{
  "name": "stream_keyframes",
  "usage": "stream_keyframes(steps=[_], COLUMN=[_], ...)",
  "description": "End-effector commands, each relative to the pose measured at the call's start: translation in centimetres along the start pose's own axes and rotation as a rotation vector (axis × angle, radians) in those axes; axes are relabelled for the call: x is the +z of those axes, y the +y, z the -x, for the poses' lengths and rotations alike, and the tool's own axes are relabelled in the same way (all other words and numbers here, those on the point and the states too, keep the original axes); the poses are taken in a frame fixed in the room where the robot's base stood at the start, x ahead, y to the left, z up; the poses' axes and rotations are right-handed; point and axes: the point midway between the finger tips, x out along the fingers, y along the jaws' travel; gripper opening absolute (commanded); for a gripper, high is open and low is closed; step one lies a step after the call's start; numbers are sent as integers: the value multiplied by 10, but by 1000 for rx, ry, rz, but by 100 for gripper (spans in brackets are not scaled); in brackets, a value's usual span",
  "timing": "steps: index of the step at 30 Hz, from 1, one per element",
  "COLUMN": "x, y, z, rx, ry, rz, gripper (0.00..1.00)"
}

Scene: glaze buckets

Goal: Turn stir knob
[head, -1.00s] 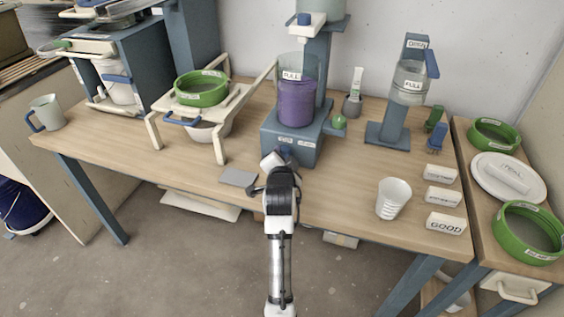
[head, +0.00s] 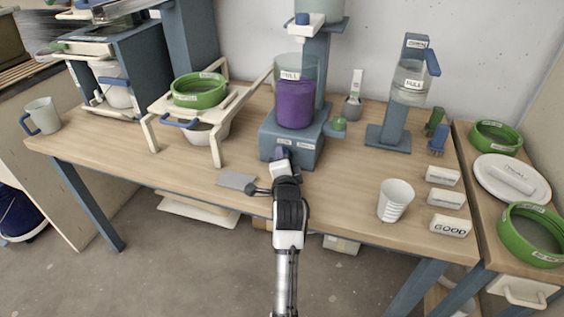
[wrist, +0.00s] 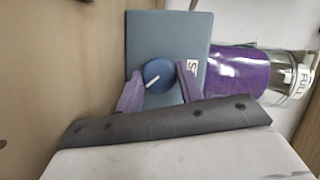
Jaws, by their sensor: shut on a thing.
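The stir knob (wrist: 158,73) is a round blue dial with a white pointer line on the front of a blue-grey stirrer base (head: 291,140). In the wrist view, the pointer slants up to the right. My gripper (wrist: 160,86) has its two purple fingers on either side of the knob, shut on it. In the head view my gripper (head: 281,154) is at the base's front face and mostly hides the knob. A clear vessel marked FULL with purple liquid (head: 295,104) stands on the base; it also shows in the wrist view (wrist: 236,72).
A grey plate (head: 236,181) lies left of my gripper. A white ribbed cup (head: 395,200) and several white label blocks (head: 450,225) stand to the right. A green knob (head: 339,123) is at the base's right side.

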Motion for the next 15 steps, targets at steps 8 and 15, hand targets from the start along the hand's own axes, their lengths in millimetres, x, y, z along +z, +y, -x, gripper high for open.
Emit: stream_keyframes(steps=[8, 15], x=[0, 0], y=[0, 0], z=[0, 0], rx=[-1, 0], ry=[1, 1], rz=[0, 1], gripper=[14, 59])
